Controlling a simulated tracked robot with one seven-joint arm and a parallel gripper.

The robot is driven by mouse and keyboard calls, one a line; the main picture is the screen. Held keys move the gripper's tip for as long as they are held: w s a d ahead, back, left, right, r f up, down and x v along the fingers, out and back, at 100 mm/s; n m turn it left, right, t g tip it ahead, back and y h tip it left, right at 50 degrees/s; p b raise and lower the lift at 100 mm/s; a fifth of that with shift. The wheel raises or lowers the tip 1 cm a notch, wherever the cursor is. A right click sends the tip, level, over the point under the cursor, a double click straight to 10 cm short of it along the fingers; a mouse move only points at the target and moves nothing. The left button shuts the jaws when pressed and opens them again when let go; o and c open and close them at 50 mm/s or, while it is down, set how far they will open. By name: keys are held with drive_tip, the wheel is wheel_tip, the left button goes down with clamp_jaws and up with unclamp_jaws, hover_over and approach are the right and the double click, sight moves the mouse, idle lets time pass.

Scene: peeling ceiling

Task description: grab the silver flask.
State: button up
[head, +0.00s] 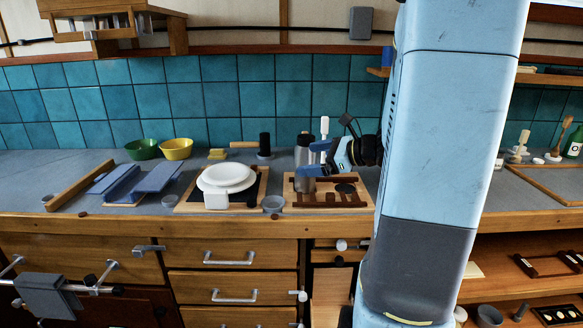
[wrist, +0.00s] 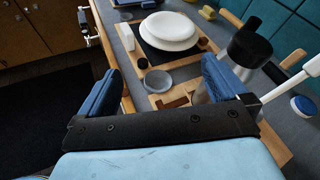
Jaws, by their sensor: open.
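The silver flask (head: 303,156) stands upright on a wooden board on the counter in the head view. It has a black cap (wrist: 249,47), seen in the wrist view. My gripper (head: 313,159) is open and close to the flask. In the wrist view, my gripper (wrist: 158,78) has its right finger overlapping the flask, hiding part of its silver body. The space between the fingers shows a grey bowl and counter, not the flask. I cannot tell whether the right finger touches the flask.
A grey bowl (head: 273,204) sits left of the flask's board (head: 325,207). White plates (head: 226,177) lie on another board further left. A white-handled item (head: 324,127) stands behind the gripper. Green (head: 141,149) and yellow (head: 176,149) bowls are at the back.

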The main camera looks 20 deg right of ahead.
sight(305, 150)
drive_tip(key=w+d+f+m+t+h, duration=0.2)
drive_tip(key=w+d+m+t+h, duration=0.15)
drive_tip(key=d+m, duration=0.45)
drive_tip(key=shift+n+t, duration=0.25)
drive_tip(key=shift+n, duration=0.35)
drive_tip(key=shift+w+d+x, duration=0.1)
drive_tip(key=shift+d+x, duration=0.1)
drive_tip(key=shift+x, duration=1.8)
drive_tip(key=shift+w+d+x, duration=0.1)
drive_tip(key=shift+d+x, duration=0.1)
drive_tip(key=shift+x, duration=1.85)
drive_tip(key=shift+d+x, duration=0.25)
drive_tip(key=shift+x, duration=1.75)
drive_tip(key=shift+f, duration=0.15)
drive_tip(key=c, duration=1.8)
